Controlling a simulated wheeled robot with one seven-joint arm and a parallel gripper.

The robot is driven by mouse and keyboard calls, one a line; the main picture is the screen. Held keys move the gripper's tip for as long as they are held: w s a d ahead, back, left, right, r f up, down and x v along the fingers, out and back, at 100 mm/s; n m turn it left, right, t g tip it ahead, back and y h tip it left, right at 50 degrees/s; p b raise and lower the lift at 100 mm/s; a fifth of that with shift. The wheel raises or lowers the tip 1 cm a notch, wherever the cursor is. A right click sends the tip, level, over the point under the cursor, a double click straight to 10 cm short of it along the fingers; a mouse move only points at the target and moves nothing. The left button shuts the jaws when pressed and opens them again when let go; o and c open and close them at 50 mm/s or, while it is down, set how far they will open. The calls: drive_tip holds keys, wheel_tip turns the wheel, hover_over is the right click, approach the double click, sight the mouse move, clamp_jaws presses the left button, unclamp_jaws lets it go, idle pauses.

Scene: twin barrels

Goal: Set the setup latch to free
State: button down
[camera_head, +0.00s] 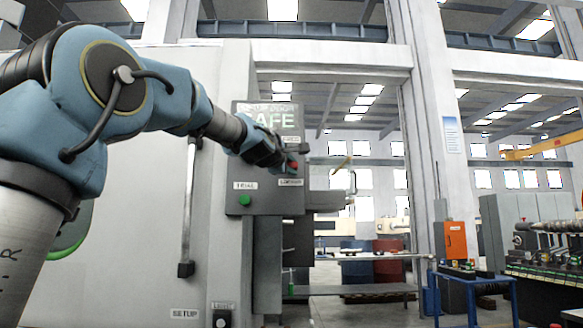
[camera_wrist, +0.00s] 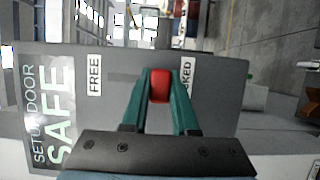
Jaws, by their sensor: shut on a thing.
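The setup latch shows as a red knob (camera_wrist: 160,87) on a grey panel (camera_wrist: 225,105) in the wrist view. My gripper (camera_wrist: 160,84) has its two green fingers closed on either side of the red knob. The knob sits between the FREE label (camera_wrist: 95,75) and the LOCKED label (camera_wrist: 187,72), closer to LOCKED. A finger partly covers the LOCKED label. In the head view my gripper (camera_head: 287,163) is at the panel's upper right, with the red knob (camera_head: 294,165) just visible at its tip. The LOCKED label (camera_head: 290,182) is below it.
A vertical door handle (camera_head: 188,220) is further left. A workbench (camera_head: 360,256) and barrels (camera_head: 388,262) stand beyond to the right.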

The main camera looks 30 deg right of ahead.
sight(291, 162)
drive_tip(key=shift+r, duration=0.1)
idle(0.6)
wheel_tip(291, 162, up, 6)
drive_tip(key=p, duration=0.5)
drive_tip(key=shift+r+p, duration=0.25)
drive_tip(key=shift+p, duration=0.1)
drive_tip(key=c, duration=0.7)
unclamp_jaws()
drive_tip(key=shift+f, duration=0.1)
drive_tip(key=shift+s+a, duration=0.1)
drive_tip(key=shift+s+a+f+b, duration=0.15)
drive_tip(key=shift+s+a+b, duration=0.1)
drive_tip(key=shift+b, duration=0.2)
drive_tip(key=shift+b+v, duration=2.95)
drive_tip(key=shift+v, duration=2)
